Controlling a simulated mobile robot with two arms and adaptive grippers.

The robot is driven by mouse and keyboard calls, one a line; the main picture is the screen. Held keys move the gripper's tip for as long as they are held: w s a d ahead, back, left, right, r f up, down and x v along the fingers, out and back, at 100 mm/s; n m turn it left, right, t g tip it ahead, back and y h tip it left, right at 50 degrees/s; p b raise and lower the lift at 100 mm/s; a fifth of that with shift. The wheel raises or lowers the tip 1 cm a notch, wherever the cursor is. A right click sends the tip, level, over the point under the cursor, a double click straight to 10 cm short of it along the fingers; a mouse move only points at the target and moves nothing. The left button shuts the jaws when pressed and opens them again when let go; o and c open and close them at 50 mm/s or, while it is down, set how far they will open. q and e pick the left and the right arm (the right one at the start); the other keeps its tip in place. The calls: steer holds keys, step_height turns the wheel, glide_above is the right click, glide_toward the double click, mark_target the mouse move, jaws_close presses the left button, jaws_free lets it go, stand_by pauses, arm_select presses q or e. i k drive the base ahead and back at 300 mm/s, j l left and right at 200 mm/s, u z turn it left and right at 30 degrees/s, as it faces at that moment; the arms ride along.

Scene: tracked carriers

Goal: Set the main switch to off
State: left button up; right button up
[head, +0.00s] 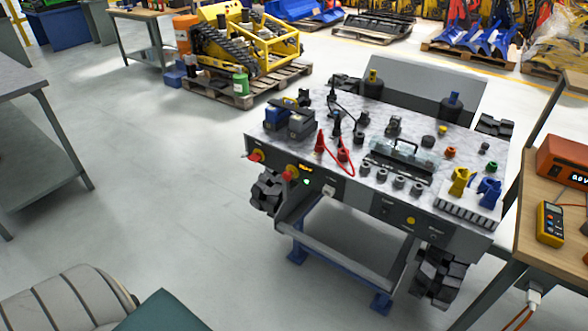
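The tracked carrier (345,222) stands right of centre, with a grey control panel along its front edge. A small green light (307,182) shows beside the second knob, below a lit amber display (306,169). Further right are a white socket (329,190) and a yellow button (411,220). Neither of my grippers is in view.
The carrier's top holds two battery-like blocks (288,120), red cone-shaped parts and yellow and blue clamps. A workbench (545,205) with a multimeter (550,223) stands close on the right. Grey ribbed padding (65,300) fills the lower left corner. The floor left of the carrier is clear.

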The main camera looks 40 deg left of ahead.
mark_target(255, 157)
steer(key=u, duration=1.45)
steer(key=i+j, duration=0.25)
steer(key=j, duration=0.2)
steer(key=i+j+z, duration=0.25)
steer(key=j+z, duration=0.2)
steer(key=j, duration=0.25)
steer(key=i+j+z, duration=0.1)
steer(key=j+z, duration=0.15)
steer(key=j, duration=0.15)
steer(key=i+j+z, duration=0.1)
steer(key=j+z, duration=0.15)
steer(key=j, duration=0.15)
steer(key=z, duration=0.45)
